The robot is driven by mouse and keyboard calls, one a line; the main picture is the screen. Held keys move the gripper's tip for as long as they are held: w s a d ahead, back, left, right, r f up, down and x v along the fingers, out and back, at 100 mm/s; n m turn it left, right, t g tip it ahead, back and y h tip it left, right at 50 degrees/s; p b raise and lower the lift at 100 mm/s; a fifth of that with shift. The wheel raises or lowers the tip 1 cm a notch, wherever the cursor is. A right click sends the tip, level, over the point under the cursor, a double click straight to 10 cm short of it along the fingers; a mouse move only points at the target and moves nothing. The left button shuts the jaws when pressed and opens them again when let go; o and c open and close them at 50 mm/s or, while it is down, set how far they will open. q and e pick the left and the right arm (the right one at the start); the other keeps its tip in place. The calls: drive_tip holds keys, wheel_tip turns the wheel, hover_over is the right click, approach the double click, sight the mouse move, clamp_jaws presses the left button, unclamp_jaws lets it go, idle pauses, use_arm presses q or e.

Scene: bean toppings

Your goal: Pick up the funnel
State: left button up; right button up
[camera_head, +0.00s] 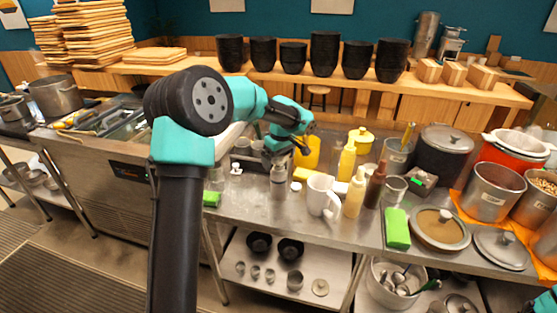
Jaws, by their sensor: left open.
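My left arm rises from the bottom and bends over the steel counter (245,209). My left gripper (304,147) is open, above the back middle of the counter near a yellow container (309,155). Its fingers look small and dark, and I see nothing held between them. I cannot pick out a funnel for certain among the crowded items. A silver canister (278,183) stands below the gripper, and a white mug (319,195) stands to its right. Only a teal bit of my right arm shows at the bottom right corner; its gripper is out of view.
Yellow squeeze bottles (355,192) and a brown bottle (375,186) crowd the counter right of the mug. Black bowls (325,54) line the back shelf.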

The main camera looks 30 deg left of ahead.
use_arm(q)
drive_tip(key=shift+c, duration=0.4)
drive_tip(key=shift+c, duration=1.3)
wheel_tip(320, 180, up, 10)
drive_tip(key=s+a+f+n, duration=0.1)
drive_tip(key=a+f+n, duration=0.1)
drive_tip(key=a, duration=0.7)
drive_tip(key=s+a+f+n+y, duration=0.1)
drive_tip(key=a+f, duration=0.3)
drive_tip(key=a, duration=0.6)
drive_tip(key=s+a+f+n+g, duration=0.1)
drive_tip(key=s+a+f+n, duration=0.1)
drive_tip(key=a, duration=0.7)
drive_tip(key=shift+a+f+n, duration=0.2)
drive_tip(key=shift+f+n, duration=0.3)
drive_tip(key=shift+f, duration=0.45)
